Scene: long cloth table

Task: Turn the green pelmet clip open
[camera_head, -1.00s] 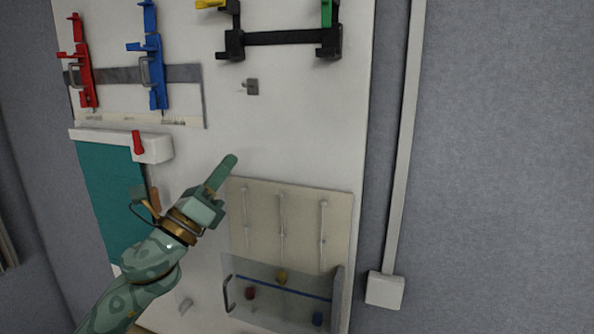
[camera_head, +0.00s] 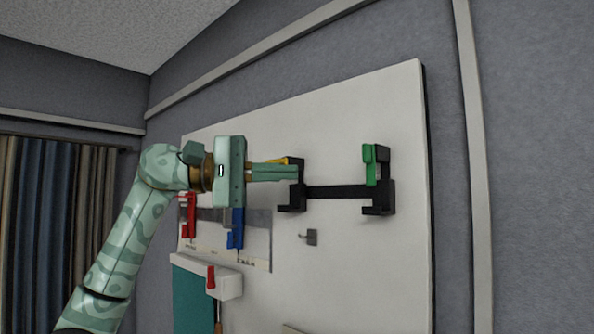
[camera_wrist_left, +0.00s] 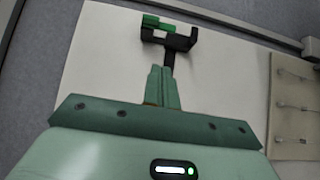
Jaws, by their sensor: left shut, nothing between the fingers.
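The green pelmet clip (camera_head: 370,164) is on the right bracket of a black pelmet holder (camera_head: 338,191) on the white board. It stands upright against the bracket. In the left wrist view the green clip (camera_wrist_left: 157,23) shows at the top, beyond my fingertips. My left gripper (camera_head: 296,172) is shut and empty, with its fingers pointing right. In the head view its tips overlap the left bracket, left of the green clip and apart from it. The yellow clip (camera_head: 278,161) is partly hidden behind my fingers. My right gripper is out of view.
A small grey hook (camera_head: 309,237) is below the black bar. Red (camera_head: 190,215) and blue (camera_head: 236,228) clips are at the lower left, partly behind my arm. A white box with a red lever (camera_head: 211,277) is below them. The board right of the green clip is bare.

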